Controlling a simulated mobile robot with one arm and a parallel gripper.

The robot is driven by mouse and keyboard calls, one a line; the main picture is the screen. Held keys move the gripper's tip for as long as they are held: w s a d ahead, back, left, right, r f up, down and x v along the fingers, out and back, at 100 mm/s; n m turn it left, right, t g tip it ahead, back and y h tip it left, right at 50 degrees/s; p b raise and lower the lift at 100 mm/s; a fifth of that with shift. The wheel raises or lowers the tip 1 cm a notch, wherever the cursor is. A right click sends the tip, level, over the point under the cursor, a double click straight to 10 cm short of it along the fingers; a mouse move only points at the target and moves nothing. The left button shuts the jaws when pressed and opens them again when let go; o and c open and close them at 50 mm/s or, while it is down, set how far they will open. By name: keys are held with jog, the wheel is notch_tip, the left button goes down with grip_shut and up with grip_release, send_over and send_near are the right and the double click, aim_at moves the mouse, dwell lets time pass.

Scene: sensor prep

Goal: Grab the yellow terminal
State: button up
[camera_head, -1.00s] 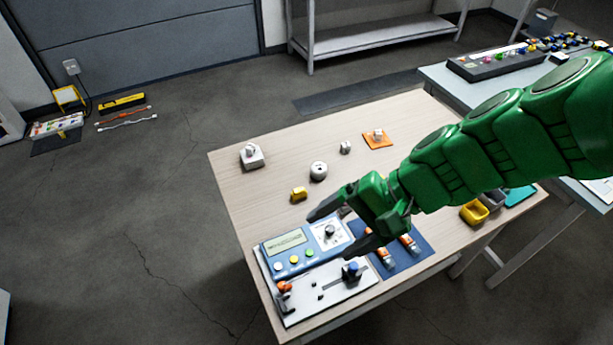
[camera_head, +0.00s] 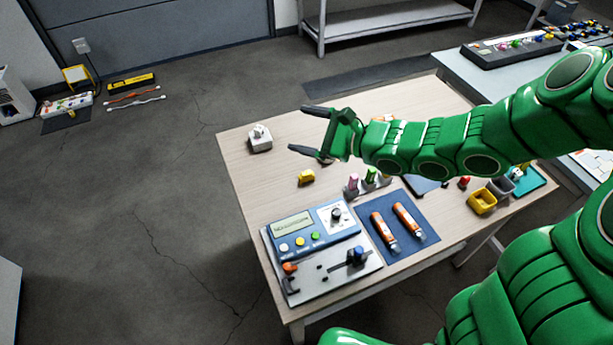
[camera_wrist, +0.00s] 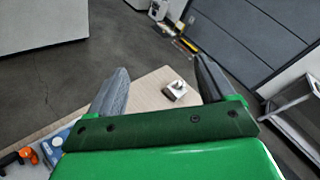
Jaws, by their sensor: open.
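The yellow terminal (camera_head: 306,177) is a small yellow block lying on the wooden table (camera_head: 245,180), behind the blue meter panel. It stands apart from my gripper. My gripper (camera_head: 303,130) is open and empty, its two dark fingers pointing left. In the head picture it lies above the terminal, over the table's far left part. In the wrist view, my gripper (camera_wrist: 160,72) frames a white block (camera_wrist: 174,91) beyond the fingertips. I do not see the terminal in the wrist view.
The white block (camera_head: 260,138) stands near the far left corner. The blue meter panel (camera_head: 310,229) sits in front of the terminal. A stand (camera_head: 368,187) with pink and green pieces is to its right. A blue mat (camera_head: 412,246) holds orange cylinders. Bare tabletop lies left of the terminal.

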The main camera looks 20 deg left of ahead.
jog(key=w+f+m+t+h, duration=0.1)
jog(key=w+f+m+t, duration=0.1)
jog(key=w+f+m, duration=0.4)
jog(key=m+t+h, duration=0.2)
jog(key=m, duration=0.2)
send_over(308, 174)
jog(key=s+d, duration=0.2)
jog(key=d, duration=0.2)
notch_tip(308, 174, down, 11)
jog(key=shift+w+f, duration=0.2)
jog(key=shift+f, duration=3.9)
jog(key=shift+x, duration=3.65)
jog(key=shift+f, duration=0.1)
jog(key=shift+c, duration=0.2)
jog(key=c, duration=0.9)
